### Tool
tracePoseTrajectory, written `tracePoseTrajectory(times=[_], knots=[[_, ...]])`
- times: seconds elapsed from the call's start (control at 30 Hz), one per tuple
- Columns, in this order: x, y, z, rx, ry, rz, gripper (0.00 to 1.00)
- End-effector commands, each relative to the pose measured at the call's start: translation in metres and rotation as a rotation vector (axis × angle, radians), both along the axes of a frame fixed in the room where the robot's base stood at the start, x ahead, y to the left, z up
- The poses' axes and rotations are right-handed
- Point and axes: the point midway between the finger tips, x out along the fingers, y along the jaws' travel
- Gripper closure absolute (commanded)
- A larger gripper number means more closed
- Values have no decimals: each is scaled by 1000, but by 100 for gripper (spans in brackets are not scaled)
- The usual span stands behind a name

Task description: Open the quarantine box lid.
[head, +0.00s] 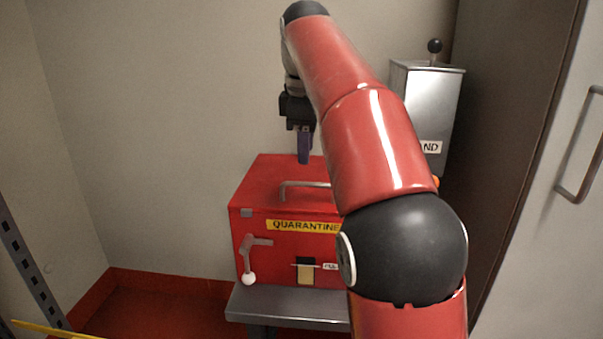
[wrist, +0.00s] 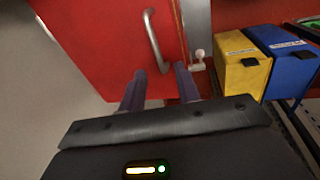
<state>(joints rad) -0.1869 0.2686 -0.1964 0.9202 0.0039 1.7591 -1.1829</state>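The red quarantine box (head: 290,235) stands on a grey metal bench, with a yellow "QUARANTINE" label on its front. Its red lid (head: 262,175) looks shut and carries a grey bar handle (head: 300,185). The handle also shows in the wrist view (wrist: 154,42). On the box front, a grey latch lever with a white knob (head: 248,279) hangs down at the left. My gripper (head: 304,160) points down above the rear of the lid. In the wrist view, its two fingers (wrist: 160,72) are apart with nothing between them, beside the handle. My arm hides the box's right part in the head view.
A metal container (head: 428,100) labelled "...ND" stands behind at the right, with a tall cabinet (head: 565,150) beside it. A yellow box (wrist: 242,65) and a blue box (wrist: 285,60) show in the wrist view. A wall is close behind the box.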

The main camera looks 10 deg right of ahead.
Motion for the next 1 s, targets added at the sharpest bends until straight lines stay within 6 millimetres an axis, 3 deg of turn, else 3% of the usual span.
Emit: tracePoseTrajectory(times=[0.17,0.63,1.0], knots=[[11,6,-3,-26,18,65,68],[22,2,-67,-26,17,69,68],[24,1,-74,-26,15,68,68]])
